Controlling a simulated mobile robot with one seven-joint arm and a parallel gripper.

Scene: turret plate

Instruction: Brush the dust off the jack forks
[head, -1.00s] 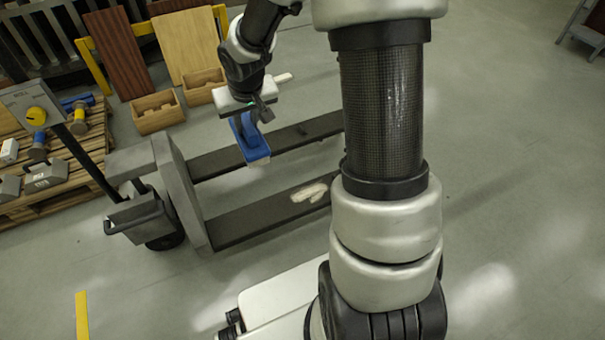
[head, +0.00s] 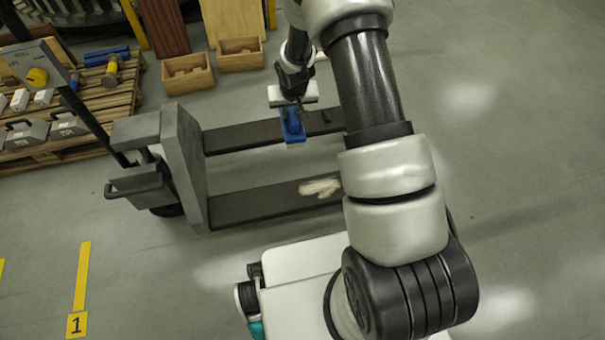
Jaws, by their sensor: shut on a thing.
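The pallet jack stands left of my arm, with a far fork (head: 240,137) and a near fork (head: 248,205), both dark grey. A pale patch of dust (head: 320,187) lies on the near fork, close to where my arm covers its right end. My gripper (head: 294,104) is shut on a blue brush (head: 291,125) with pale bristles at its lower edge. The brush is in front of the far fork in the picture; I cannot tell whether it touches it. The gripper's fingers are small and partly hidden. My arm hides the right ends of both forks.
The jack's upright grey block (head: 183,165) and handle (head: 80,110) stand at the left. A wooden pallet (head: 100,105) with weights and tools lies behind. Two wooden boxes (head: 187,72) (head: 240,54) sit at the back. The floor at the right is open.

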